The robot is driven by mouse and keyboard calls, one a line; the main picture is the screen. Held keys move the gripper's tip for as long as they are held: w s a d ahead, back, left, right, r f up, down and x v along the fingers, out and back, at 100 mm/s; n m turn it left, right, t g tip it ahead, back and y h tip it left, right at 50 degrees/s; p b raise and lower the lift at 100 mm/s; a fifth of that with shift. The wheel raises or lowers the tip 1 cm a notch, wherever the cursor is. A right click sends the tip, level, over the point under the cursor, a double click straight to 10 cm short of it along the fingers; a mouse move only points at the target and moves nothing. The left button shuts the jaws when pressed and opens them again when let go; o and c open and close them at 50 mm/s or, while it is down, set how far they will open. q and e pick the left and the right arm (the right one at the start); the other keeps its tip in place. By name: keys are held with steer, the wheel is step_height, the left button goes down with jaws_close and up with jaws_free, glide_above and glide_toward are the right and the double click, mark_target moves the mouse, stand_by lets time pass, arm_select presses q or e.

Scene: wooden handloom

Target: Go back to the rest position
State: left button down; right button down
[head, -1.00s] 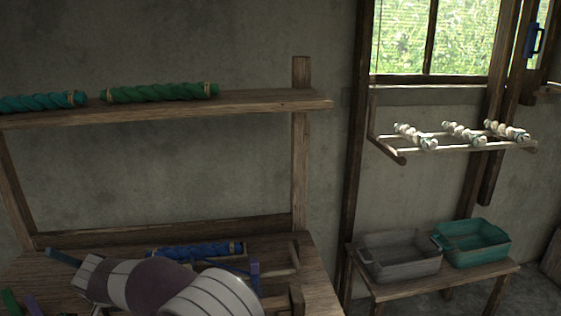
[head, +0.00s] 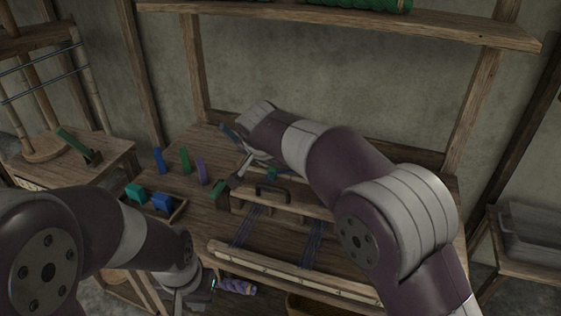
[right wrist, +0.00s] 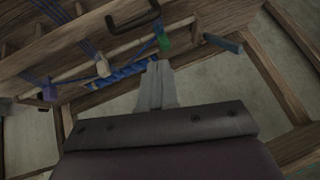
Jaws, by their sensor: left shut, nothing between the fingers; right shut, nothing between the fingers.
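The wooden handloom (head: 262,205) stands in front of me, with blue warp threads and a dark handle on its beam. My right gripper (head: 241,172) is partly hidden by its own arm, which reaches over the loom from the right. In the right wrist view the right gripper's fingers (right wrist: 158,72) are together and empty, with a blue yarn roll (right wrist: 121,73) just left of them; touching or apart is unclear. My left gripper (head: 208,286) is low at the loom's front left, shut, beside a purple roll (head: 237,286). I cannot tell whether they touch.
A shelf (head: 440,23) with a green yarn roll (head: 350,3) runs above the loom. Blue, green and purple upright pieces stand at left, near a small tray holding blocks (head: 162,202). A side table and wooden stand (head: 45,150) are far left. A grey bin (head: 530,232) is at right.

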steer(key=s+d+f+n+g+p, duration=0.2)
steer(key=s+d+f+n+g, duration=0.1)
steer(key=s+d+f+n, duration=0.5)
steer(key=s+d+r+m+g+p, duration=0.1)
steer(key=s+d+m+g+p, duration=0.2)
steer(key=s+d, duration=1.4)
steer(key=s+p, duration=0.1)
steer(key=p, duration=0.2)
steer(key=shift+s+d+r+m+h, duration=0.15)
steer(key=shift+d+r+m+h, duration=0.15)
steer(key=shift+d, duration=0.05)
steer(key=shift+s, duration=0.1)
